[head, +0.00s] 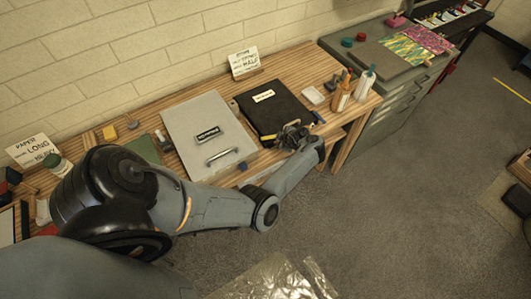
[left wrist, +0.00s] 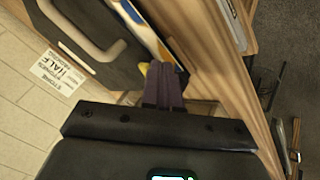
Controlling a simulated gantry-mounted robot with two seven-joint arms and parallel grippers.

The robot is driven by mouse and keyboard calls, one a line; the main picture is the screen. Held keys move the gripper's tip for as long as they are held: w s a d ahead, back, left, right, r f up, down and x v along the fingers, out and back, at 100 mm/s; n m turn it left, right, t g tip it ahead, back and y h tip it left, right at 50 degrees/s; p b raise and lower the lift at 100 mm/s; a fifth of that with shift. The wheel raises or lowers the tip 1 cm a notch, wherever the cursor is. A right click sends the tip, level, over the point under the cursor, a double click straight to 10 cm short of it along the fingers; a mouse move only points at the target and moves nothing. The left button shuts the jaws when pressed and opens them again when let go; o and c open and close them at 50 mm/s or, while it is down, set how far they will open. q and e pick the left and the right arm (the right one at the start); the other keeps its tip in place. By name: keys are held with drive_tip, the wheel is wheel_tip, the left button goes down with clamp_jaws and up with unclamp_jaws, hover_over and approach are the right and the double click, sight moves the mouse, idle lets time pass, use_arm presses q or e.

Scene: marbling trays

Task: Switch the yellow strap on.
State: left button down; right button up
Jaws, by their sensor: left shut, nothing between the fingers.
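A black folder (head: 272,108) with a white label lies on the wooden table in the head view. A thin yellow line (head: 268,138) shows at its front edge; I cannot tell whether this is the yellow strap. My left gripper (head: 291,134) is at the folder's front right corner. In the left wrist view its fingers (left wrist: 164,72) are shut and empty. A small yellow piece (left wrist: 143,68) shows right beside the fingertips, partly hidden by them; I cannot tell if they touch. My right gripper is not in view.
A grey case (head: 190,118) with a handle lies left of the folder. Bottles (head: 341,92) and a small white dish (head: 314,95) stand to the right. A handwritten sign (head: 243,62) leans on the wall behind. The table's front edge runs close under my arm.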

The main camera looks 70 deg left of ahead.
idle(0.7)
use_arm(q)
drive_tip(key=shift+s+a+p, duration=0.1)
drive_tip(key=shift+s+p, duration=0.15)
drive_tip(key=shift+p, duration=0.1)
drive_tip(key=shift+s+a, duration=0.15)
drive_tip(key=shift+s, duration=0.3)
drive_tip(key=shift+r+p, duration=0.1)
drive_tip(key=shift+p, duration=0.2)
drive_tip(key=shift+w+d+r+p, duration=0.2)
drive_tip(key=shift+d+r+p, duration=0.1)
drive_tip(key=shift+r+p, duration=0.2)
drive_tip(key=w+d+r+p, duration=0.2)
drive_tip(key=d+r+p, duration=0.2)
drive_tip(key=r+p, duration=0.1)
drive_tip(key=shift+w+d+r, duration=0.3)
drive_tip(key=shift+w+r, duration=0.05)
drive_tip(key=shift+r, duration=0.5)
